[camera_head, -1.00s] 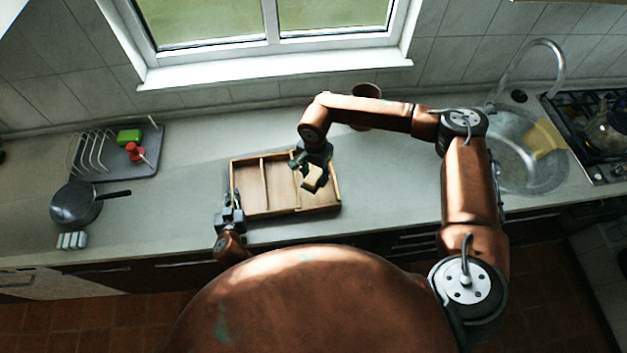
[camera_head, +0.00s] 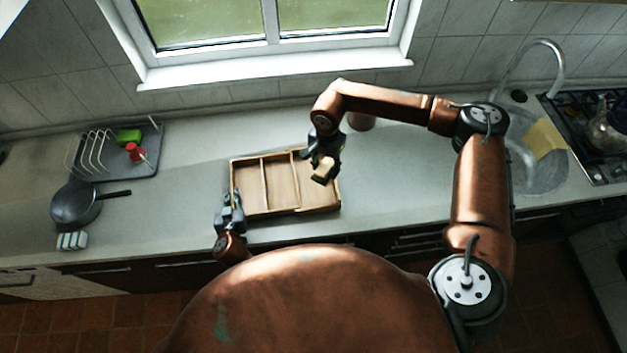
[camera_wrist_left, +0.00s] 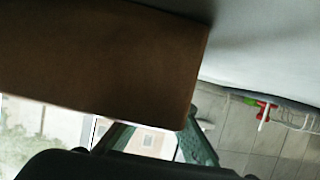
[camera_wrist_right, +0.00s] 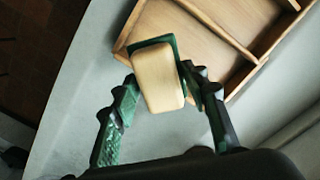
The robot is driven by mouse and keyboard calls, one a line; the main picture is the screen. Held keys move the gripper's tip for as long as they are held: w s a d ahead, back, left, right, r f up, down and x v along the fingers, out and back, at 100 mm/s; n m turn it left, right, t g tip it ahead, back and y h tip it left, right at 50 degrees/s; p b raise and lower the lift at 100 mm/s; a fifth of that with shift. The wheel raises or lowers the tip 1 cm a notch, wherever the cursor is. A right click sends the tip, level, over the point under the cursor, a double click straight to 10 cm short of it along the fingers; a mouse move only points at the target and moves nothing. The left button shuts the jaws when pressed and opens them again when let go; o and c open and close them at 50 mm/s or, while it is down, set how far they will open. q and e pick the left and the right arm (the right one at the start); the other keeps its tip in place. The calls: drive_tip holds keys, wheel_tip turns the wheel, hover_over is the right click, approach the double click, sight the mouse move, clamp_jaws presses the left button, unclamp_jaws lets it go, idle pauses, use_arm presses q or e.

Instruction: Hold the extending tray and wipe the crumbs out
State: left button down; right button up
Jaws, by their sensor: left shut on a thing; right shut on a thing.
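The wooden extending tray (camera_head: 264,212) lies on the counter, split into compartments by dividers. My left gripper (camera_head: 233,203) is shut on the tray's left wall. In the left wrist view a brown wooden panel of the tray (camera_wrist_left: 100,60) fills the upper left, and the fingertips are mostly hidden. My right gripper (camera_head: 323,168) is shut on a tan block-shaped sponge (camera_head: 324,170) above the tray's right part. The right wrist view shows the sponge (camera_wrist_right: 158,76) between the fingers, with the tray (camera_wrist_right: 215,50) beyond it. I cannot make out any crumbs.
A drying rack (camera_head: 112,160) with a green sponge (camera_head: 129,136) and a red item (camera_head: 134,151) stands at left. A dark pan (camera_head: 76,206) and a striped block (camera_head: 72,241) sit before it. A brown pot (camera_head: 361,122) stands behind my right arm; the sink (camera_head: 535,170) is at right.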

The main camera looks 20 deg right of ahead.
drive_tip(key=d, duration=0.6)
drive_tip(key=shift+d, duration=0.3)
use_arm(q)
drive_tip(key=c, duration=2)
unclamp_jaws()
drive_tip(key=shift+c, duration=0.2)
drive_tip(key=shift+s, duration=0.1)
